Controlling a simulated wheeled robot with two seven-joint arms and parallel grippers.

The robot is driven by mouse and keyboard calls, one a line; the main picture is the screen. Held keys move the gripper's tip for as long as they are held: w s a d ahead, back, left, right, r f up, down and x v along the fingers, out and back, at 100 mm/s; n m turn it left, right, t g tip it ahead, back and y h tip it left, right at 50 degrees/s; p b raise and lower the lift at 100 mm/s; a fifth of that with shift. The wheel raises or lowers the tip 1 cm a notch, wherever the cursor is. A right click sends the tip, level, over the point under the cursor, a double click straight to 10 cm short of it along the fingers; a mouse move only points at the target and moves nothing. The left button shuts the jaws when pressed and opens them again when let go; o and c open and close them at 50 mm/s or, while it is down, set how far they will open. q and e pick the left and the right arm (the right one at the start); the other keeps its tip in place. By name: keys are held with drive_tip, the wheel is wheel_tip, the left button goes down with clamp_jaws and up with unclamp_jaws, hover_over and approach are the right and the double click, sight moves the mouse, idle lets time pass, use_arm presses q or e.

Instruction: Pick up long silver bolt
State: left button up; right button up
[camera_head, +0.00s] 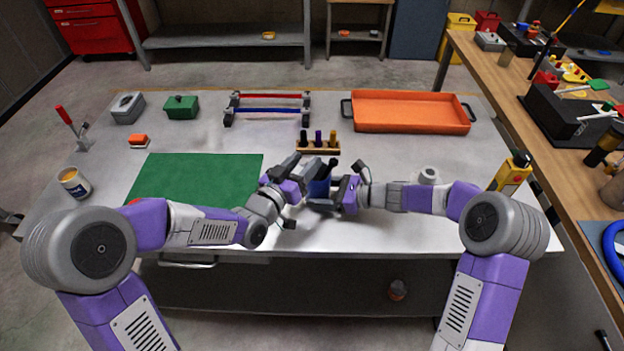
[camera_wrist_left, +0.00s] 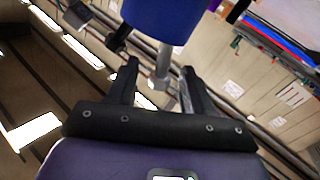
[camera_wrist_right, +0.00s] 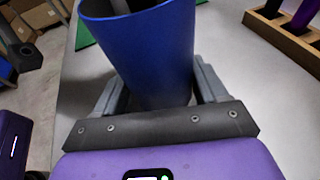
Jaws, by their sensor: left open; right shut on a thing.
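My right gripper (camera_head: 328,195) is shut on a blue cup (camera_head: 320,187), above the near middle of the table. The cup fills the middle of the right wrist view (camera_wrist_right: 150,50), between the fingers. A silver bolt (camera_wrist_left: 164,62) sticks out of the cup's mouth in the left wrist view. Part of a grey piece inside the cup shows at the top of the right wrist view. My left gripper (camera_head: 316,171) is open at the cup's mouth, its fingers (camera_wrist_left: 160,75) on either side of the bolt. I cannot tell whether they touch it.
A wooden rack (camera_head: 318,149) with several dark and yellow pieces stands just behind the grippers. A green mat (camera_head: 190,178) lies left, an orange tray (camera_head: 410,112) back right, and a rail stand (camera_head: 268,109) back middle. A yellow bottle (camera_head: 511,175) stands at the right edge.

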use_arm(q)
drive_tip(key=x, duration=0.2)
drive_tip(key=shift+w+d, duration=0.25)
drive_tip(key=shift+w, duration=0.1)
drive_tip(key=shift+c, duration=0.5)
clamp_jaws()
